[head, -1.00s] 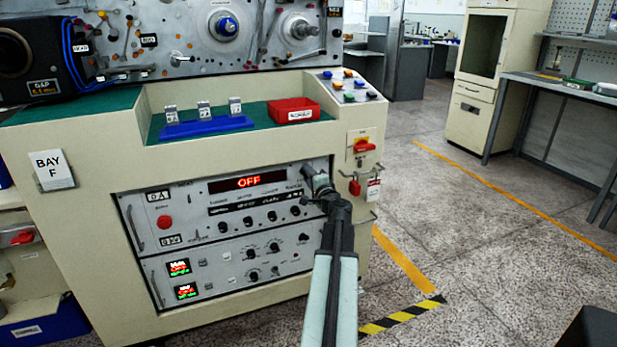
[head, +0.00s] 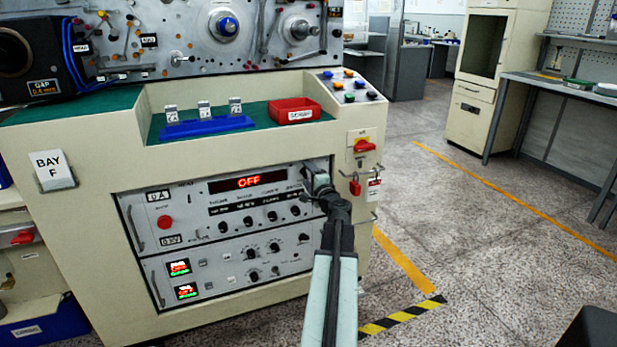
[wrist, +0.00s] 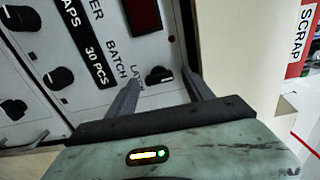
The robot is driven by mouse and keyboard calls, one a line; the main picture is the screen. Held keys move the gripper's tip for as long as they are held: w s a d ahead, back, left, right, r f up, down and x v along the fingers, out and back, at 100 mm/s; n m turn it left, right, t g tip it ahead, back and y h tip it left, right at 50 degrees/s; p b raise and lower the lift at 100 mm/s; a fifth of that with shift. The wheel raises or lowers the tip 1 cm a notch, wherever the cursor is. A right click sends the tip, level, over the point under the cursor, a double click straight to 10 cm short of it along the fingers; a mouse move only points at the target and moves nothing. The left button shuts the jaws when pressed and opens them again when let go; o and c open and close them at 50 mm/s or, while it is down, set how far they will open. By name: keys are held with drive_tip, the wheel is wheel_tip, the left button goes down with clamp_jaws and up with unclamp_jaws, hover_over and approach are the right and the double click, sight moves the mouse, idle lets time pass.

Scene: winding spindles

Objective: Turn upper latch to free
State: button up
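The upper latch (wrist: 158,75) is a small black knob on the grey upper panel, beside a partly hidden label starting "LAT". In the wrist view it shows between the two finger tips of my gripper (wrist: 163,79). The fingers stand apart, one on either side of the knob in the picture. I cannot tell whether they touch it. In the head view my gripper (head: 318,184) is at the upper right corner of the upper panel (head: 186,208) and hides the latch there. The panel's red display (head: 248,182) reads OFF.
A lower panel (head: 208,284) sits below the upper one. A red switch (head: 364,146) and a red padlock (head: 355,187) are just right of my gripper. A red scrap tray (head: 293,109) and a blue rack (head: 207,127) stand on the ledge above. Open floor lies to the right.

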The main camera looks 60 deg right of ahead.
drive_tip(key=shift+s, duration=0.1)
drive_tip(key=v, duration=0.7)
drive_tip(key=shift+s+a, duration=0.15)
drive_tip(key=shift+a, duration=0.1)
